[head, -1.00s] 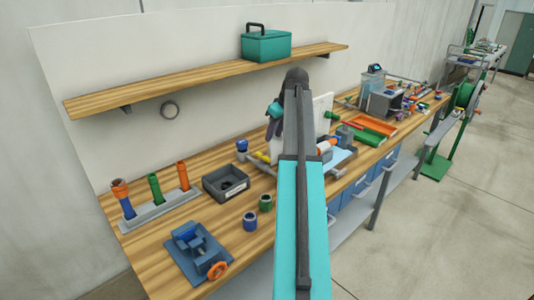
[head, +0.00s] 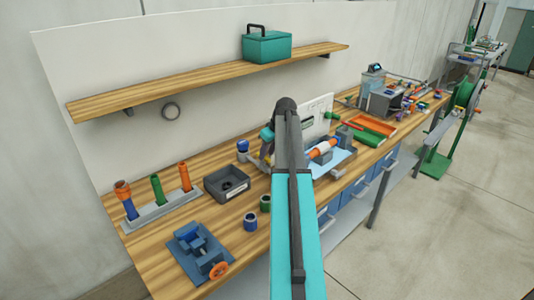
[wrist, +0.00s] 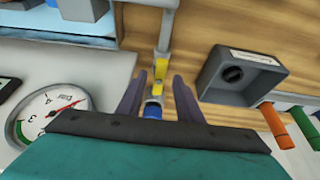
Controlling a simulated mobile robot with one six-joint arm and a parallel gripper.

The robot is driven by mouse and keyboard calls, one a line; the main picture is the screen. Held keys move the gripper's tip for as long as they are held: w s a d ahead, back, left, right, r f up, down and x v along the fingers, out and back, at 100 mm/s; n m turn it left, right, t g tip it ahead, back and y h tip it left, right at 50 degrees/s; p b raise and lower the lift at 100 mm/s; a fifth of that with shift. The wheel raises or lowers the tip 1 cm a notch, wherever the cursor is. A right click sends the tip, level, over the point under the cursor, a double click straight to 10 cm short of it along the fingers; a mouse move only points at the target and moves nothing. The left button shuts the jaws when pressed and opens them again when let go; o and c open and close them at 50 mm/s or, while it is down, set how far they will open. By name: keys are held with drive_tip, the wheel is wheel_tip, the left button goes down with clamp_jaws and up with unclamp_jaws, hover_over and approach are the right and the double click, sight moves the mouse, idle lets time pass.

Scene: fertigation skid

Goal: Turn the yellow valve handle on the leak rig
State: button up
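The yellow valve handle (wrist: 157,89) shows in the wrist view on a grey pipe, with a blue part just below it. My gripper (wrist: 161,80) is open, with one dark purple finger on each side of the handle. I cannot tell whether either finger touches it. In the head view my arm covers most of the rig and handle; the rig's white panel (head: 320,115) shows behind the arm.
A round gauge (wrist: 48,115) is left of my gripper in the wrist view. A dark box (head: 227,183) stands on the bench left of the rig. A blue vise (head: 199,251) and pipe stand (head: 160,212) are farther left. Orange and green trays (head: 371,124) lie right.

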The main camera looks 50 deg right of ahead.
drive_tip(key=shift+w+f, duration=0.25)
drive_tip(key=shift+f, duration=0.35)
clamp_jaws()
